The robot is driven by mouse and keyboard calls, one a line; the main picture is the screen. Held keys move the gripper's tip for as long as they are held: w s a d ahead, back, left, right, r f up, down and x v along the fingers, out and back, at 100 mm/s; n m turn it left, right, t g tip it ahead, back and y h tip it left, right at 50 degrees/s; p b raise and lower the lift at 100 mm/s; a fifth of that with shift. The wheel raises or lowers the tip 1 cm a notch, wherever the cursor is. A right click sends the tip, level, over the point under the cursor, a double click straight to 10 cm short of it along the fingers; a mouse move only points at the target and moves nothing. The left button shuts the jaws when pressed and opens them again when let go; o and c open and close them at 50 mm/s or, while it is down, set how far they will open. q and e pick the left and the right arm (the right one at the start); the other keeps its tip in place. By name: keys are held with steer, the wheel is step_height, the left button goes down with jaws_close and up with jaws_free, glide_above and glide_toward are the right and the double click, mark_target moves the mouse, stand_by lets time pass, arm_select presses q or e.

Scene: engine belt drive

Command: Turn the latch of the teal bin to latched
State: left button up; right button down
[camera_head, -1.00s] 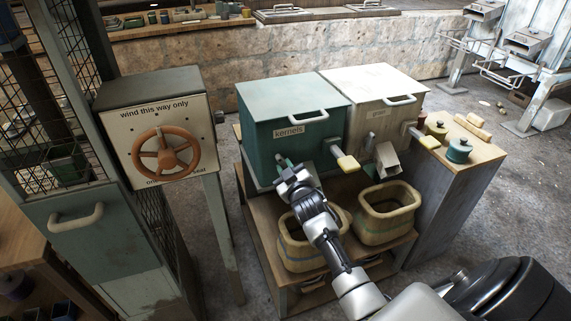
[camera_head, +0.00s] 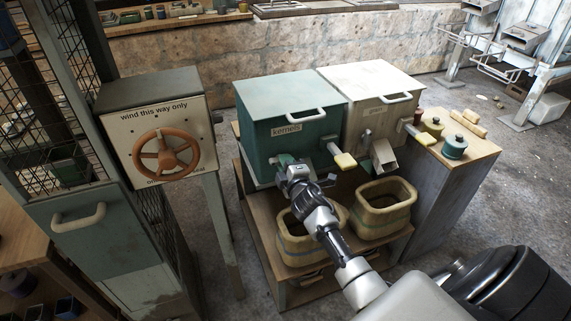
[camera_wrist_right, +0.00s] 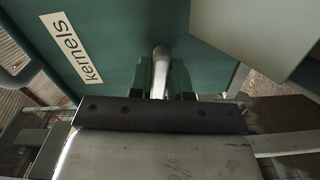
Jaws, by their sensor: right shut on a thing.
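The teal bin (camera_head: 265,105), labelled "kernels", stands on the wooden stand beside a white bin. My right gripper (camera_head: 284,160) is at the bin's lower front, below the label, and covers the latch area in the head view. In the right wrist view its two green fingers (camera_wrist_right: 166,82) are shut on a pale rod-like handle, the latch (camera_wrist_right: 160,62), in front of the teal wall. The latch's exact angle is hard to tell. A lever with a pale yellow grip (camera_head: 345,160) sticks out to the right of the gripper. My left gripper is not in view.
The white bin (camera_head: 366,95) has its own yellow-gripped lever and a chute (camera_head: 385,155). Two baskets stand below, one (camera_head: 383,205) beside my forearm. A panel with an orange handwheel (camera_head: 166,154) stands left. Jars (camera_head: 455,146) sit on the right counter.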

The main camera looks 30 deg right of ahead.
steer(key=shift+n, duration=1)
steer(key=c, duration=1.1)
jaws_free()
steer(key=shift+o, duration=0.2)
steer(key=shift+s, duration=0.1)
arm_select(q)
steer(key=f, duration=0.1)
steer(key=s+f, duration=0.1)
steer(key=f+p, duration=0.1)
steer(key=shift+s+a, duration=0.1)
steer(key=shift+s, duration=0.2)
arm_select(e)
steer(key=v, duration=1)
steer(key=shift+s, duration=0.3)
